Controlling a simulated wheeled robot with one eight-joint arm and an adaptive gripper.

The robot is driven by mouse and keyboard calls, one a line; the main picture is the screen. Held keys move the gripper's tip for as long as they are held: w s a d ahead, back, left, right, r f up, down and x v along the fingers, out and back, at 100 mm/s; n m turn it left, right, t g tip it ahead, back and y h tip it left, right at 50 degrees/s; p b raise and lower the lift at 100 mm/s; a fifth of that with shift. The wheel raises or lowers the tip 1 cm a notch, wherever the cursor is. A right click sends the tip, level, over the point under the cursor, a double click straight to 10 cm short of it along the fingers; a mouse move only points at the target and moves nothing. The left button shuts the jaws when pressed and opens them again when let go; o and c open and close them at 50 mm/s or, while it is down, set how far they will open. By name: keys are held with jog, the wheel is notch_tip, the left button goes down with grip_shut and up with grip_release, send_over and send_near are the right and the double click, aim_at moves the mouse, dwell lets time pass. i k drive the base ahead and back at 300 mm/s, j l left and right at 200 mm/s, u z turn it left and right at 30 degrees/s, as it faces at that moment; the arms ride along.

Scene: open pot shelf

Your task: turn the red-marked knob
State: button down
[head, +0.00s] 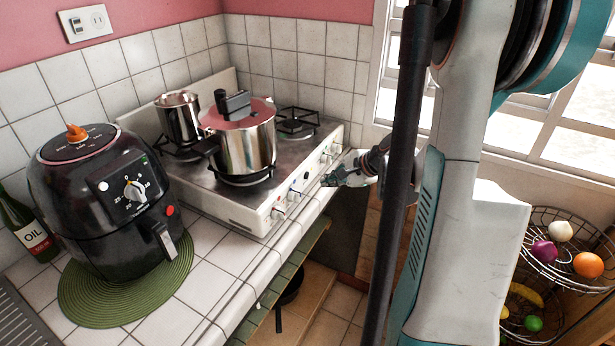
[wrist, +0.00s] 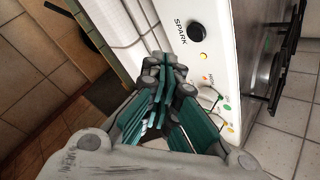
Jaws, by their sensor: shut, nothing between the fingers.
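The white stove (head: 250,212) has a row of small knobs along its front panel. The knob at the near end (head: 278,212) appears to carry a red mark. The one beside it (head: 293,193) appears to have a blue mark. My gripper (head: 330,181) is in front of the panel, near its middle, apart from the near-end knob. In the wrist view my gripper (wrist: 165,68) is shut and empty, its fingers together beside the white panel (wrist: 222,50). A black SPARK button (wrist: 196,33) and small coloured dots show there; the fingers partly hide the panel.
A lidded steel pot (head: 250,145) and a smaller pot (head: 178,118) stand on the stove. A black air fryer (head: 100,205) sits on a green mat (head: 95,310) at left. Wire fruit baskets (head: 545,275) are at right. The floor in front is partly visible.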

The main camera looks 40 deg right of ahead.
aim_at(278, 213)
jog(key=k+j+z, duration=0.15)
jog(key=j, duration=0.2)
jog(key=k+j+z, duration=0.2)
jog(key=j, duration=0.15)
jog(key=k+j+z, duration=0.15)
jog(key=j, duration=0.2)
